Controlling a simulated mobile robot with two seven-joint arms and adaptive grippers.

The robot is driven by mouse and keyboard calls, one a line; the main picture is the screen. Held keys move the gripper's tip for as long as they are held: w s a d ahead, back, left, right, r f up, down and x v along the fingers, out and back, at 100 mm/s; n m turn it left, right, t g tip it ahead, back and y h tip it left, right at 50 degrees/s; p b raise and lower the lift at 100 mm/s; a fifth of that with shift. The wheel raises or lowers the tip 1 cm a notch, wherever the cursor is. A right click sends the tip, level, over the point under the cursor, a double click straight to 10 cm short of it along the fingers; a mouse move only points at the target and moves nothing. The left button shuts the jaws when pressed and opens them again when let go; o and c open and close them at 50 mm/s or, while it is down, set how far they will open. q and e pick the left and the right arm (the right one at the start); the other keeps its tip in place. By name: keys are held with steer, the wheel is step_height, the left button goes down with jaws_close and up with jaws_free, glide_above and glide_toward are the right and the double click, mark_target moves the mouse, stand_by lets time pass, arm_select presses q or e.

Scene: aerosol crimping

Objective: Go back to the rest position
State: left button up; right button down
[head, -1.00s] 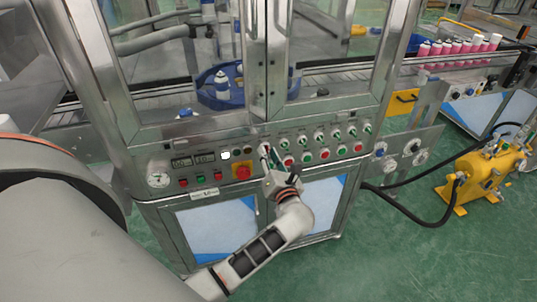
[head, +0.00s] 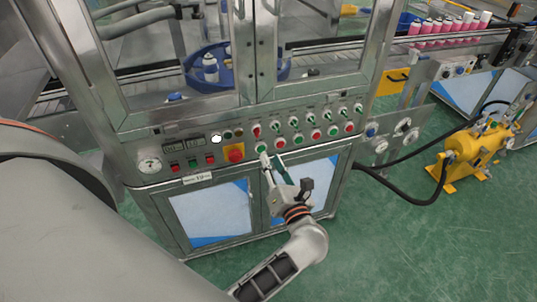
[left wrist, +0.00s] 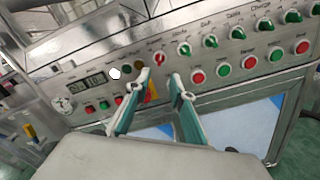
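The crimping machine's control panel (head: 210,160) carries a row of selector switches above a row of push buttons. The leftmost selector (head: 257,131) has a red handle; the others in its row are green. It also shows in the left wrist view (left wrist: 158,58), just beyond my fingertips. My left gripper (head: 271,160) is in front of the panel, below that selector, with its fingers apart and nothing between them. The same gap shows in the left wrist view (left wrist: 160,78). My right gripper is out of view.
A red emergency button (head: 236,153) on a yellow plate sits left of my left gripper. A blue holder (head: 222,80) with a white can is behind the glass. A yellow pump (head: 475,155) with black hoses stands right. Green floor is open in front.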

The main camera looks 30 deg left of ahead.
arm_select(q)
steer(key=shift+s, duration=0.1)
stand_by(0.5)
steer(key=s+d+m+t+h, duration=0.1)
steer(key=d+m+t+h, duration=0.3)
steer(key=m, duration=0.5)
steer(key=s+d+f+m+t+h, duration=0.1)
steer(key=d+m+t+h, duration=0.15)
steer(key=m+h, duration=0.45)
steer(key=s+d+m+t+h, duration=0.1)
steer(key=d+m+t+h, duration=0.2)
steer(key=m, duration=0.8)
steer(key=s+f+m+g+h, duration=0.1)
steer(key=s+f+m+g, duration=0.4)
steer(key=f, duration=0.5)
steer(key=s+a+f+m+g+h, duration=0.1)
steer(key=s+f+m+g, duration=0.4)
steer(key=s+f+m, duration=0.4)
steer(key=m, duration=0.3)
steer(key=shift+a+f+h, duration=0.25)
steer(key=shift+f+h, duration=0.05)
steer(key=shift+f, duration=0.1)
steer(key=shift+w, duration=0.1)
